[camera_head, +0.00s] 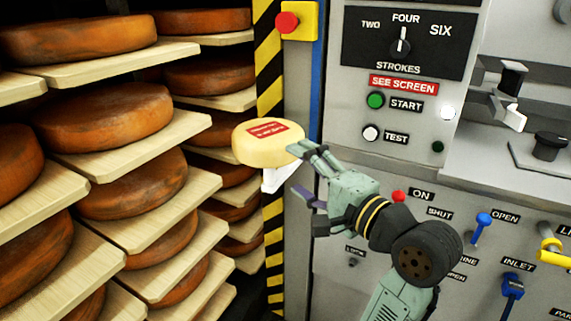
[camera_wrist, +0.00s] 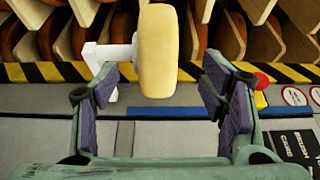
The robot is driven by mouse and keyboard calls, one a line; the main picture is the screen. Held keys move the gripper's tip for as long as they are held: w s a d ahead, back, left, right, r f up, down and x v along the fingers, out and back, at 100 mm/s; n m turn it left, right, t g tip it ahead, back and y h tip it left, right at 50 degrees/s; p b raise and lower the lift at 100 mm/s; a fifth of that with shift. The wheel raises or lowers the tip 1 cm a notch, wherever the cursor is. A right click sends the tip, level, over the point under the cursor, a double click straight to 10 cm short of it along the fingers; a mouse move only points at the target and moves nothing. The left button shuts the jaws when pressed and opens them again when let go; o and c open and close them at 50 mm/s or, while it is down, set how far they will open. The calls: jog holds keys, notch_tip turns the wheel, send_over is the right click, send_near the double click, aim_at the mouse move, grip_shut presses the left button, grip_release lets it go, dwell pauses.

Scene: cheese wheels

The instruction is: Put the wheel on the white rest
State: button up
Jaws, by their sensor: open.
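The pale yellow cheese wheel (camera_head: 262,145) with a red label on top lies flat on the white rest (camera_head: 277,178), which shows below it. In the wrist view the wheel (camera_wrist: 158,55) stands edge-on, with the white rest (camera_wrist: 121,54) against its left face. My gripper (camera_head: 297,171) is open, to the right of the wheel and rest. In the wrist view its fingers (camera_wrist: 160,82) are spread on either side of the wheel's near end, with clear gaps. I cannot tell how far the wheel reaches between them.
Shelves with several brown wheels (camera_head: 103,117) fill the left. A black and yellow striped post (camera_head: 268,75) stands behind the wheel. The grey machine panel (camera_head: 330,140) behind my arm carries a red button (camera_head: 287,22), a green start button (camera_head: 375,100) and blue and yellow levers.

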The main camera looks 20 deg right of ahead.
jog(key=v, duration=0.4)
jog(key=shift+s, duration=0.4)
